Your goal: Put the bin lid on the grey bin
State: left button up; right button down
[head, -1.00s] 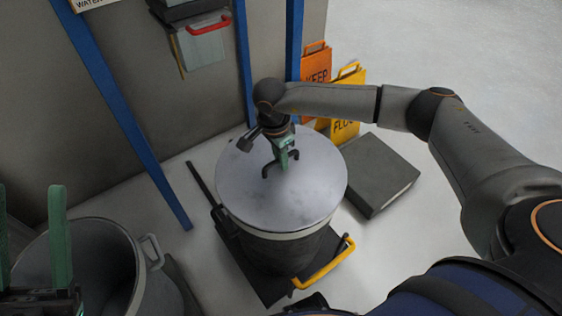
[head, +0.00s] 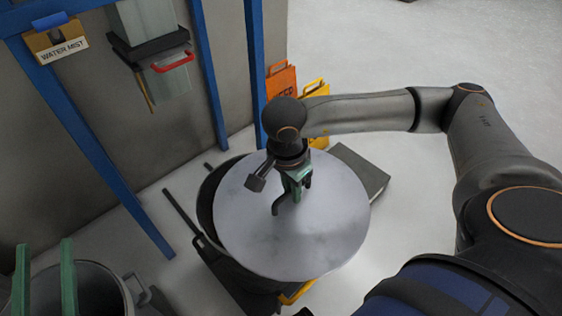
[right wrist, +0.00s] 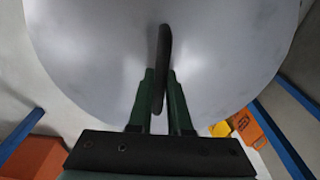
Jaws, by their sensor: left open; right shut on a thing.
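The round silver bin lid (head: 325,225) is in the middle of the head view. My right gripper (head: 296,190) is shut on its dark handle (head: 278,208). The lid is off the dark bin (head: 208,200), whose open left side shows; the lid hides the rest. In the right wrist view the lid (right wrist: 100,50) fills the top, with the handle (right wrist: 163,50) between the fingers (right wrist: 160,75). The grey bin (head: 95,280) stands open at the lower left, partly cut off. My left gripper (head: 45,243) is open and empty in front of it.
Blue posts (head: 100,150) stand along the wall at left. A yellow handle (head: 297,293) shows below the lid. A dark flat box (head: 360,170) and orange (head: 281,84) and yellow (head: 318,98) signs are behind it. Floor between the bins is partly clear.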

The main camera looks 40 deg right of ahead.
pick_arm(q)
jog(key=shift+w+f+y, duration=0.15)
jog(key=shift+f+y, duration=0.15)
jog(key=shift+f, duration=0.1)
pick_arm(e)
jog(key=shift+s+r, duration=0.25)
jog(key=shift+s, duration=0.15)
jog(key=shift+w+a+r+n, duration=0.15)
jog(key=shift+w+r+n, duration=0.15)
jog(key=shift+n, duration=0.3)
jog(key=w+a+r+n+t+y, duration=0.1)
jog(key=w+a+r+n, duration=0.6)
jog(key=n, duration=0.8)
pick_arm(q)
jog(key=s+a+f+n+g+y+p, duration=0.3)
jog(key=s+f+n+g+y+p, duration=0.2)
jog(key=p, duration=1.9)
jog(key=shift+s+f+g, duration=1.7)
jog(key=shift+f+g, duration=1.25)
jog(key=shift+g, duration=0.35)
pick_arm(e)
jog(key=s+d+r, duration=0.1)
jog(key=s+r, duration=0.1)
jog(key=r, duration=0.9)
jog(key=s+r, duration=0.2)
jog(key=r, duration=0.9)
jog(key=shift+s+d, duration=0.35)
